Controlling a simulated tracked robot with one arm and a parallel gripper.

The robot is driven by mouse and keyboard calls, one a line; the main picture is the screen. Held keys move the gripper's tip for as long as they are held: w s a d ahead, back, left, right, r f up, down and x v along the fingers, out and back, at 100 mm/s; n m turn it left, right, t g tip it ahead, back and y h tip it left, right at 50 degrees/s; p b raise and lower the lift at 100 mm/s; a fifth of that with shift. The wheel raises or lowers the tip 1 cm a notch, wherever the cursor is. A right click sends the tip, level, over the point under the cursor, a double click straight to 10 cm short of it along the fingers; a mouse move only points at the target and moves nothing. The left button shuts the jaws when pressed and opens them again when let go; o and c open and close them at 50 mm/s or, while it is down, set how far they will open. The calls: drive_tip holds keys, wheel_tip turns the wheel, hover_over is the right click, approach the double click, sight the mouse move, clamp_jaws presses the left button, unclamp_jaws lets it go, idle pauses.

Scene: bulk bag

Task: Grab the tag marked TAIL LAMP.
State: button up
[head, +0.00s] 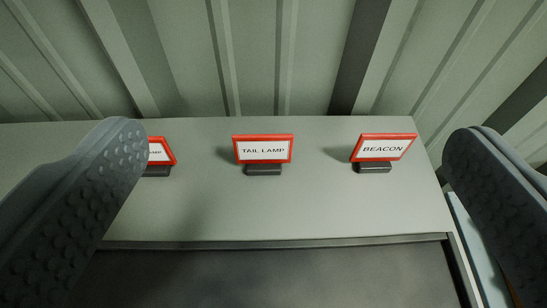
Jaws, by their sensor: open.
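The TAIL LAMP tag (263,150) is a red-framed white plate with black lettering. It stands upright on a small dark base at the middle of a grey surface. My gripper (296,145) is open, with one grey studded finger at the left and one at the right of the picture. The tag shows between the two fingers, a little left of the midpoint. Neither finger touches it in this view; the distance to it is hard to judge.
The BEACON tag (384,148) stands to the right. Another red-framed tag (160,152) at the left is partly hidden by my left finger. A corrugated grey-green wall (300,60) rises behind the grey surface (210,210). A dark panel (270,275) lies in front.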

wheel_tip(320, 180, down, 14)
drive_tip(key=w+g+y+p, duration=0.1)
drive_tip(key=w+g+p, duration=0.1)
drive_tip(key=p, duration=0.4)
drive_tip(key=b, duration=0.2)
approach(264, 146)
drive_tip(key=w, duration=0.1)
drive_tip(key=w+f, duration=0.1)
drive_tip(key=shift+w+f+n, duration=0.25)
drive_tip(key=shift+f+n, duration=0.05)
drive_tip(key=shift+w+f, duration=0.4)
drive_tip(key=shift+w, duration=0.2)
drive_tip(key=shift+b+x, duration=0.5)
drive_tip(key=shift+x, duration=1.4)
drive_tip(key=shift+r, duration=0.15)
drive_tip(key=c, duration=1.1)
